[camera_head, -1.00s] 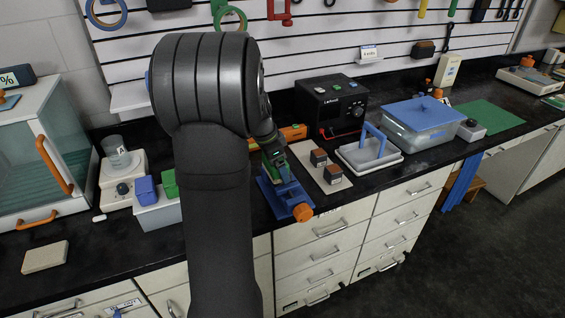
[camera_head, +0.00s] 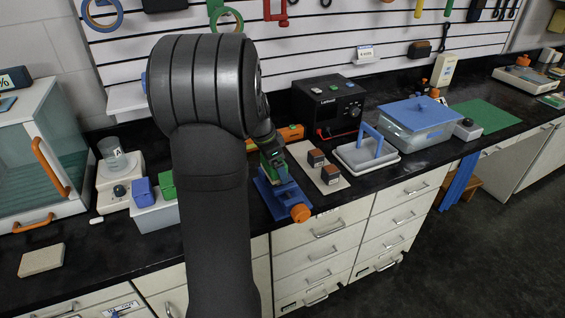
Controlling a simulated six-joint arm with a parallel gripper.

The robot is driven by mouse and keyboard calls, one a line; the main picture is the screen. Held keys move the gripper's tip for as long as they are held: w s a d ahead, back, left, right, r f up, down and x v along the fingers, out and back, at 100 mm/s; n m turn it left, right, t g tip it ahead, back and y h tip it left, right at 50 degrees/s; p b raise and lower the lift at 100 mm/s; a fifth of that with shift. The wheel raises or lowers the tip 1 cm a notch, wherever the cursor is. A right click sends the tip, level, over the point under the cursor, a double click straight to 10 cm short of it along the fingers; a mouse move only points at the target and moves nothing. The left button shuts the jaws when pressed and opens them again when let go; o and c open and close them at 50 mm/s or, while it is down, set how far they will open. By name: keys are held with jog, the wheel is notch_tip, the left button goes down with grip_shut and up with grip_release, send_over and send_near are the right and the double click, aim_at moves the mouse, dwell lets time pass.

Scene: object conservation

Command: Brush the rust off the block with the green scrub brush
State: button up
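My gripper (camera_head: 271,161), dark and small behind my arm, is over the blue vise (camera_head: 284,197) at the counter's front edge. The green scrub brush (camera_head: 266,172) shows at its fingertips, low over the vise, and the gripper appears shut on it. The vise has an orange knob (camera_head: 300,213) facing the front. I cannot make out a block in the vise jaws; the brush and gripper cover that spot. Two small dark blocks with brownish tops, a rear one (camera_head: 316,157) and a front one (camera_head: 330,174), sit on a beige mat (camera_head: 337,186) to the right.
A blue-lidded tub (camera_head: 412,128) is farther right. Left are a bin (camera_head: 155,218) with blue and green items, a scale (camera_head: 114,180) and a glass cabinet (camera_head: 45,165).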

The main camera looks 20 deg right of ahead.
jog(key=shift+a+r, duration=0.1)
jog(key=shift+a, duration=0.2)
jog(key=shift+r, duration=4)
